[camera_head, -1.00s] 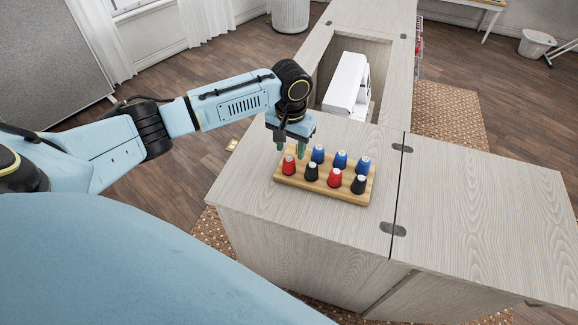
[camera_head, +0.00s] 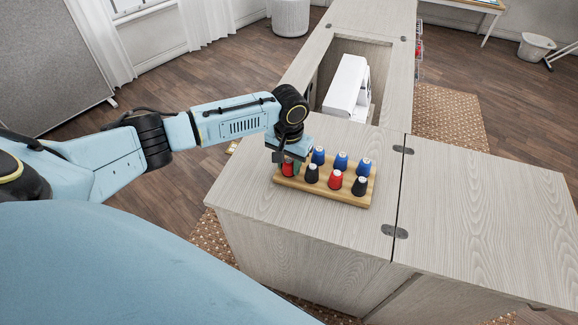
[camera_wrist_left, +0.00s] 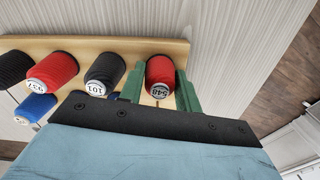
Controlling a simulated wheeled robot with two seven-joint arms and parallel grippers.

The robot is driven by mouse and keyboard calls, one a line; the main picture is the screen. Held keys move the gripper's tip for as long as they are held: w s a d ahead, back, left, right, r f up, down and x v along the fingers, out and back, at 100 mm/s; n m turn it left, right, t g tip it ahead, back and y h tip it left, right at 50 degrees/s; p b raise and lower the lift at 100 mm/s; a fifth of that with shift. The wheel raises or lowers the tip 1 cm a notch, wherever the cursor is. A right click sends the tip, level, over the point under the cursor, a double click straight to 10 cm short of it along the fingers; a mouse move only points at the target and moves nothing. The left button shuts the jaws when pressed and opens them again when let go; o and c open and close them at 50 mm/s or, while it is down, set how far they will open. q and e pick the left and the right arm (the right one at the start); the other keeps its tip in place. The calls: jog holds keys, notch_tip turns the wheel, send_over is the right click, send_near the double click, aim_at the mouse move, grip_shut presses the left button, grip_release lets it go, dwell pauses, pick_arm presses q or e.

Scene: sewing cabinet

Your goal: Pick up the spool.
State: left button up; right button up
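Several thread spools stand on a wooden rack on the cabinet top. The red spool (camera_head: 288,170) at the rack's left end shows partly behind my left gripper (camera_head: 286,163). In the left wrist view this red spool (camera_wrist_left: 160,73), its label reading 548, sits between the two green fingers of my left gripper (camera_wrist_left: 158,90). The fingers are apart on either side of it; the left one looks close, and I cannot tell whether they touch it. A second red spool (camera_head: 335,179) stands farther right on the rack. My right gripper is not in view.
Black spools (camera_head: 312,173) and blue spools (camera_head: 341,160) stand close by on the wooden rack (camera_head: 345,199). A white sewing machine (camera_head: 346,85) sits in the cabinet opening behind. The cabinet top (camera_head: 480,205) at right is clear.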

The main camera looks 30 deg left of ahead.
aim_at(289, 162)
pick_arm(q)
jog(key=shift+r, duration=0.15)
jog(key=shift+c, duration=0.2)
notch_tip(289, 162, up, 8)
jog(key=shift+r+p, duration=0.25)
jog(key=shift+p, duration=0.7)
jog(key=shift+r, duration=0.6)
